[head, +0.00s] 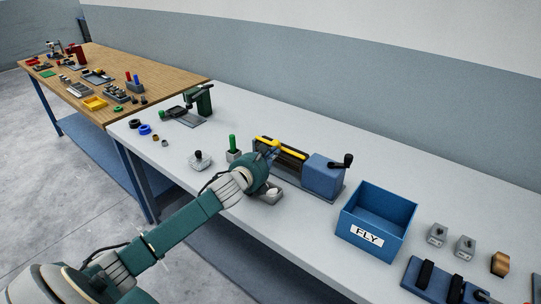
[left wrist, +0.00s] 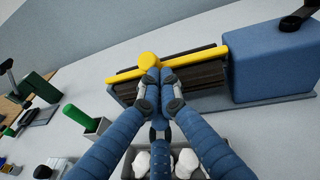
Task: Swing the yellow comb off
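The yellow comb (head: 294,154) is a long bar with a round knob, along the top of a dark ribbed bed beside a blue housing (head: 323,176). In the left wrist view the yellow bar (left wrist: 205,53) slants across the bed, and its yellow knob (left wrist: 149,61) shows just beyond my fingertips. My left gripper (head: 271,154) is at the near side of the comb. Its fingertips (left wrist: 159,73) are drawn almost together at the bar, slightly right of the knob; nothing shows between them. Contact is unclear. My right gripper is out of view.
A blue box marked FLY (head: 367,237) stands right of the machine. A green peg in a grey block (head: 234,156) is close on the left. A grey tray with white lumps (left wrist: 187,162) lies below the gripper. A black crank (head: 347,161) sticks up from the housing.

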